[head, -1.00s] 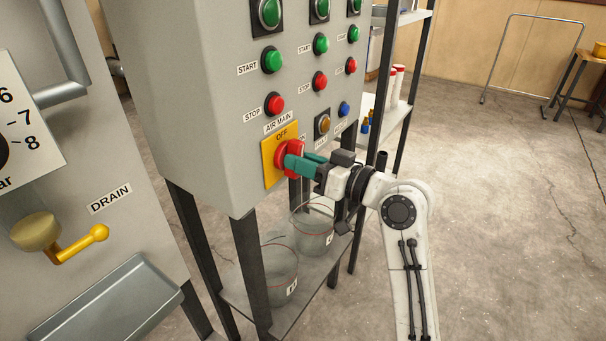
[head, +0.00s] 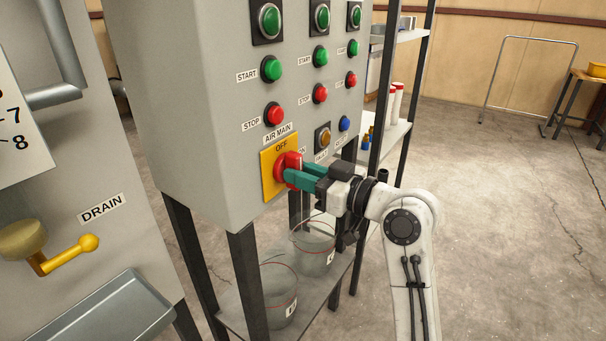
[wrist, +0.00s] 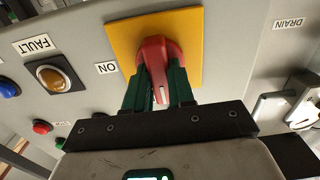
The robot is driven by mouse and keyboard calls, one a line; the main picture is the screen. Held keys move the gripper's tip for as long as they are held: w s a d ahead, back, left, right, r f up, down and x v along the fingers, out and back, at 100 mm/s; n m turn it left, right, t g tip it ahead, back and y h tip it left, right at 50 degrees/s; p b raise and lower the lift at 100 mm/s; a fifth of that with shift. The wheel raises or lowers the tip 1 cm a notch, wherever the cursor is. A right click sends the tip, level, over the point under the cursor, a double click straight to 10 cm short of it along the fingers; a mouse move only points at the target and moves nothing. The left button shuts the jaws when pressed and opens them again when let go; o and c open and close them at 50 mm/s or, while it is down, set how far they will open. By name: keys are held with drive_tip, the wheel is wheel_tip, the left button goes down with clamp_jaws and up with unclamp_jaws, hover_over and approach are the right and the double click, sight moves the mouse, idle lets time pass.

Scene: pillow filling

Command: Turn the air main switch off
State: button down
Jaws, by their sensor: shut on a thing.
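The air main switch is a red rotary knob (head: 291,160) on a yellow plate (head: 269,183) at the lower corner of the grey panel. OFF is printed at the plate's top, and an ON label is at its right side. In the wrist view, which is upside down, the red knob (wrist: 157,58) stands between my green fingers, its white mark towards the bottom of the picture. The ON label (wrist: 107,68) is to its left, and OFF is hidden. My gripper (head: 300,174) is shut on the knob. I cannot tell its exact angle.
Above the switch are green START and red STOP buttons (head: 275,114). An amber FAULT button (head: 323,138) is close to the right of the plate. Glass buckets (head: 314,248) stand on a shelf below. A yellow drain lever (head: 69,255) is at left.

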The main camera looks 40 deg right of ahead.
drive_tip(key=c, duration=1)
unclamp_jaws()
drive_tip(key=shift+w+a, duration=0.1)
drive_tip(key=shift+o, duration=0.2)
drive_tip(key=v, duration=1.1)
drive_tip(key=shift+w, duration=0.1)
drive_tip(key=s+a+f+m+g+h+p, duration=0.15)
drive_tip(key=a+f+g+p, duration=0.25)
drive_tip(key=f, duration=0.5)
drive_tip(key=s+a+f+m+g+h+p, duration=0.2)
drive_tip(key=s+f+g+p, duration=0.3)
drive_tip(key=s+f+g, duration=0.4)
drive_tip(key=s+a+f+h, duration=0.1)
drive_tip(key=s+f, duration=0.4)
drive_tip(key=s, duration=0.1)
drive_tip(key=shift+a+p, duration=0.35)
drive_tip(key=shift+p, duration=0.05)
drive_tip(key=s+g, duration=0.1)
drive_tip(key=s, duration=0.1)
drive_tip(key=s+f+g+h, duration=0.1)
drive_tip(key=s, duration=0.1)
drive_tip(key=s+m+g+h+p, duration=0.1)
drive_tip(key=s, duration=0.2)
drive_tip(key=shift+s+d+f, duration=0.15)
drive_tip(key=shift+d+f, duration=0.15)
drive_tip(key=shift+f, duration=0.1)
drive_tip(key=shift+c, duration=0.2)
